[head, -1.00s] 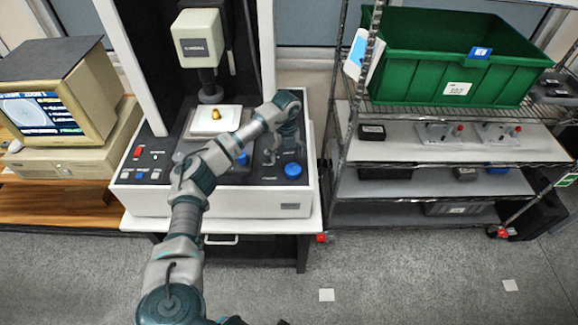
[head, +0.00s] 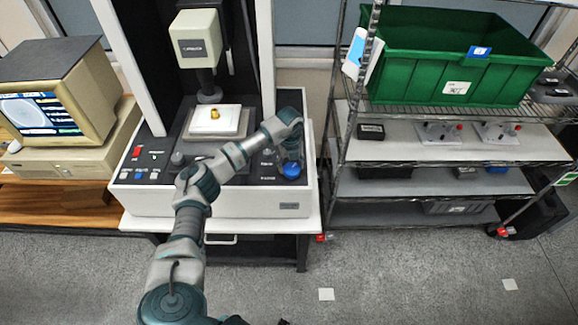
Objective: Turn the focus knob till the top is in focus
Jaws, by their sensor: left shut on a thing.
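The blue focus knob (head: 291,171) sits at the right end of the dark control panel on the white measuring machine. My left gripper (head: 291,160) points down onto it and is shut on it, partly covering its top. A small gold part (head: 214,113) rests on the white stage plate (head: 233,122), under the cream camera head (head: 197,40). The monitor (head: 48,108) at the left shows a pale round image with side readouts. It is too small to judge its sharpness. My right gripper is out of view.
A wire shelf rack at the right carries a green bin (head: 450,60) and several small fixtures.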

